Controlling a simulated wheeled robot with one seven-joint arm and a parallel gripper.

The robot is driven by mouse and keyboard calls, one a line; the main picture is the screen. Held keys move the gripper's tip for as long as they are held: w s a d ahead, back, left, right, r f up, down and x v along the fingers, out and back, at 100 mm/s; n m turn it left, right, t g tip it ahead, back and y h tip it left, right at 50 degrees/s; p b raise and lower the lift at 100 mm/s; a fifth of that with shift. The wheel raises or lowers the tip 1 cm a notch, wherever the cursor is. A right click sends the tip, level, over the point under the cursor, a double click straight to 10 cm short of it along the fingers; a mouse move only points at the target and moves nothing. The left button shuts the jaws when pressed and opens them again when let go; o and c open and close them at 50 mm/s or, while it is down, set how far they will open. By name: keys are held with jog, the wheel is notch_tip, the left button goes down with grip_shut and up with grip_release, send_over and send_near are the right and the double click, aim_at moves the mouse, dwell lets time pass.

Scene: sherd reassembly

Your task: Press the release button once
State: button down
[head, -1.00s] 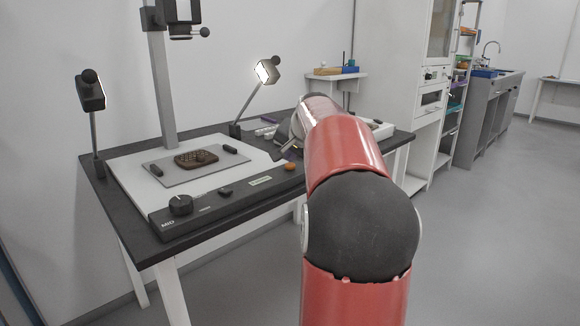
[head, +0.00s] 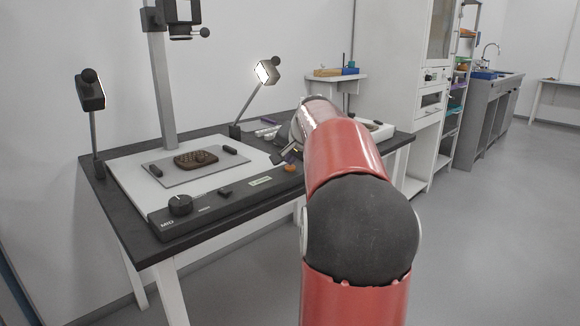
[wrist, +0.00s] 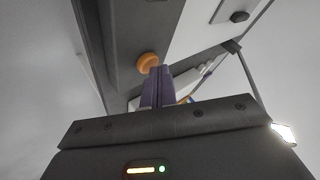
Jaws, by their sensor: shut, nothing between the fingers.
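The orange button (head: 291,168) is on the front control strip of the copy stand, near its right end. It also shows in the wrist view (wrist: 147,62) as a round orange knob on the dark strip. My gripper (head: 281,158) is shut and empty, low over the right end of the strip, close to the button. In the wrist view the closed fingertips (wrist: 160,72) overlap the button's lower right edge. I cannot tell whether they touch it.
A brown patterned piece (head: 190,160) lies on the grey plate (head: 178,178) of the stand. A black knob (head: 180,205) and a small dark switch (head: 225,191) are further left on the strip. Two lamps (head: 90,92) (head: 267,72) and a column (head: 162,85) rise behind.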

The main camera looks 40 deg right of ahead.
aim_at(291, 168)
jog(key=shift+r, duration=0.1)
dwell(0.3)
jog(key=shift+r+p, duration=0.7)
jog(key=shift+p, duration=0.1)
jog(key=shift+r, duration=0.1)
notch_tip(291, 168, up, 5)
jog(key=p, duration=0.4)
dwell(0.5)
